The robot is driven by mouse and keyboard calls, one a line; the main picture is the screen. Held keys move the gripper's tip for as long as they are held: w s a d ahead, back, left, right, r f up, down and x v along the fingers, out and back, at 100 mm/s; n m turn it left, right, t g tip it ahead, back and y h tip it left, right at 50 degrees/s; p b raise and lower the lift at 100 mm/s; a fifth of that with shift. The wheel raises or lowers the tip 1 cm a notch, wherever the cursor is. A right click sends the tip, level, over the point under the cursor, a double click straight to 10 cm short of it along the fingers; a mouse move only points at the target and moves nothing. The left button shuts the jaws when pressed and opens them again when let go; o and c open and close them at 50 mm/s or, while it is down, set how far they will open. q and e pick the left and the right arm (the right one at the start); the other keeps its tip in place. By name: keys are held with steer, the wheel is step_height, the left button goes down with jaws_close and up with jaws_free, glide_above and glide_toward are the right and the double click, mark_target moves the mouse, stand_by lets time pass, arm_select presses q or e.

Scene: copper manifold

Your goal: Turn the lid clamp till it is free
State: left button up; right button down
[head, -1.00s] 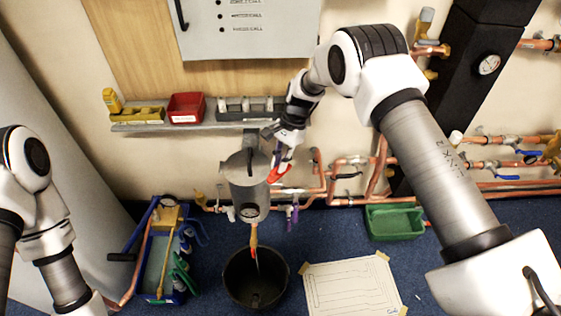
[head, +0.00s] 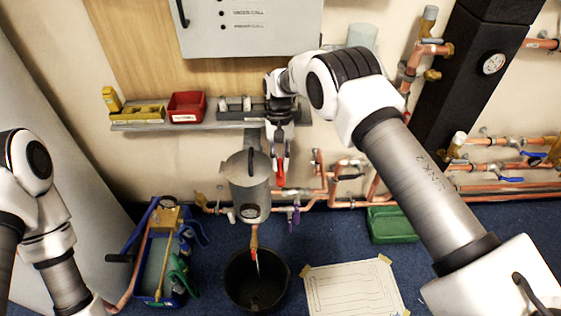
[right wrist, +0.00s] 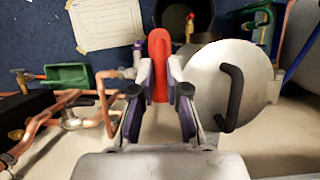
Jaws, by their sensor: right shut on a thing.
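A grey metal canister (head: 249,190) with a round lid (right wrist: 205,85) and a black bar handle (right wrist: 231,98) hangs below the shelf in the head view. The clamp's red lever (head: 281,174) is at the right side of the lid. My right gripper (head: 280,160) is shut on that lever, coming down from above. In the right wrist view the red lever (right wrist: 159,62) lies between the fingers of my right gripper (right wrist: 159,84). The clamp's joint is hidden. My left arm shows at the left edge, its gripper out of view.
A black bucket (head: 257,279) stands under the canister's outlet. Copper pipes (head: 335,190) with valves run along the wall to the right. A shelf (head: 140,125) holds a red bin (head: 186,106). A green tray (head: 394,224) and a paper sheet (head: 352,289) lie on the floor.

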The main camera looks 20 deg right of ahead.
steer(key=shift+n, duration=0.3)
steer(key=c, duration=1.2)
jaws_free()
steer(key=shift+r, duration=0.1)
steer(key=v, duration=1.1)
steer(key=shift+w+r, duration=0.2)
steer(key=shift+r, duration=0.2)
